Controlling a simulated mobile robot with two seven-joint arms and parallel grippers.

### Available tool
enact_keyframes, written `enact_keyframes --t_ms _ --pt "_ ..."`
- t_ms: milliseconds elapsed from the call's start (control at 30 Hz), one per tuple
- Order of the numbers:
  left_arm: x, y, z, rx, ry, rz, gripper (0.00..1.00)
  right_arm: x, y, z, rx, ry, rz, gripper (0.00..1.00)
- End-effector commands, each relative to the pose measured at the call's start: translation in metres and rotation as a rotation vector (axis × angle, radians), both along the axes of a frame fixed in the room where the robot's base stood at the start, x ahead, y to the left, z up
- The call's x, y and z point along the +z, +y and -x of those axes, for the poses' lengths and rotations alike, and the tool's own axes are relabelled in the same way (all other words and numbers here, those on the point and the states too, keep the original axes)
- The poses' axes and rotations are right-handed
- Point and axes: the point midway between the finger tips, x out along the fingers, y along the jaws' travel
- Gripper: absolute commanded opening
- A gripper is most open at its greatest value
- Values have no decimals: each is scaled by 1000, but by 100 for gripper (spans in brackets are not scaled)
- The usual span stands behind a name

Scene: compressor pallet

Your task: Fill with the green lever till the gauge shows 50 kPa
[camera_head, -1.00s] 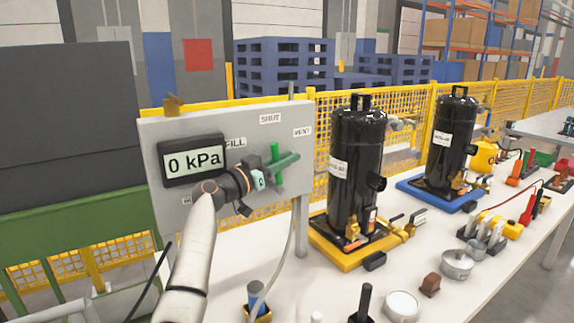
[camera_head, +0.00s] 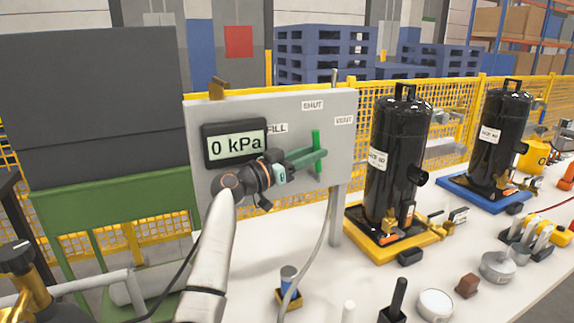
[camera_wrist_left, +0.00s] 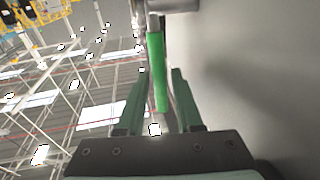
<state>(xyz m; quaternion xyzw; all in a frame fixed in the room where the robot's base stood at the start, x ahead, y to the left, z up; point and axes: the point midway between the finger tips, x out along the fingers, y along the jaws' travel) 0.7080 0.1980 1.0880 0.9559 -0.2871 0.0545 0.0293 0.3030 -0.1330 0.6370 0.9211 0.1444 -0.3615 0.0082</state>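The gauge (camera_head: 236,143) on the grey panel (camera_head: 345,110) reads 0 kPa. The green lever (camera_head: 316,140) stands upright on the panel, below the SHUT label (camera_head: 313,105). My left gripper (camera_head: 312,158) is at the lever, its arm coming up from below. In the left wrist view the lever (camera_wrist_left: 158,75) reaches down between the two fingers of the left gripper (camera_wrist_left: 157,95). The fingers are apart, with a gap showing on both sides of the lever. My right gripper is not in view.
The VENT label (camera_head: 344,120) is at the panel's right. Two black tanks stand on a yellow base (camera_head: 380,248) and a blue base (camera_head: 480,201) to the right. A grey hose (camera_head: 325,235) hangs below the panel. Small parts and a black-handled tool (camera_head: 396,300) are on the white table.

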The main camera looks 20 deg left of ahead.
Motion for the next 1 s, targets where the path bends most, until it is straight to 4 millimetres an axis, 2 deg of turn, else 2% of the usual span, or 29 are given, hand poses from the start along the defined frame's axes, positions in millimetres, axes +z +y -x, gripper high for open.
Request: enact_keyframes --t_ms 200,433,833,1000 --pt "-7 22 34 1 0 -5 35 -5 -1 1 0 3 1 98" --pt "-10 38 59 -1 2 -3 35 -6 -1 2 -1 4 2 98" --pt "-10 42 65 -2 1 0 35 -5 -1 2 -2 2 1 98" --pt "-12 39 63 14 11 -42 17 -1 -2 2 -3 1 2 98"
